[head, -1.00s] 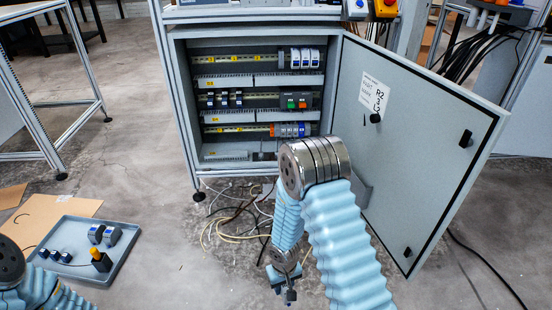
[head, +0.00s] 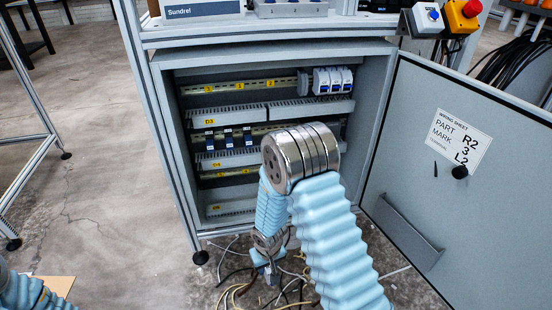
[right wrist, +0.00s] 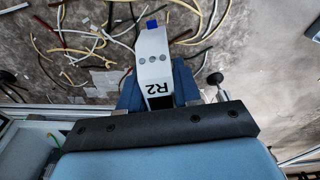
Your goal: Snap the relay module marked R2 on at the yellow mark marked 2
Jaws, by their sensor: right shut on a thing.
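The relay module R2 (right wrist: 154,65) is white with a blue tab and black "R2" lettering, which reads upside down in the right wrist view. My right gripper (right wrist: 157,88) is shut on it. In the head view my right gripper (head: 271,276) hangs low in front of the open cabinet, and I cannot make out the module there. The yellow mark 2 (head: 270,83) is on the cabinet's top rail (head: 225,87), right of yellow marks 3 (head: 207,88) and 1 (head: 238,85). My left gripper is out of view; only part of my left arm shows at the lower left.
White modules (head: 332,80) sit at the top rail's right end. Blue-fronted modules (head: 228,138) sit on the middle rail. My right arm hides part of the lower rails. The open door (head: 460,210) carries a sheet (head: 461,138) reading R2, 3, L2. Loose cables (head: 235,285) lie on the floor.

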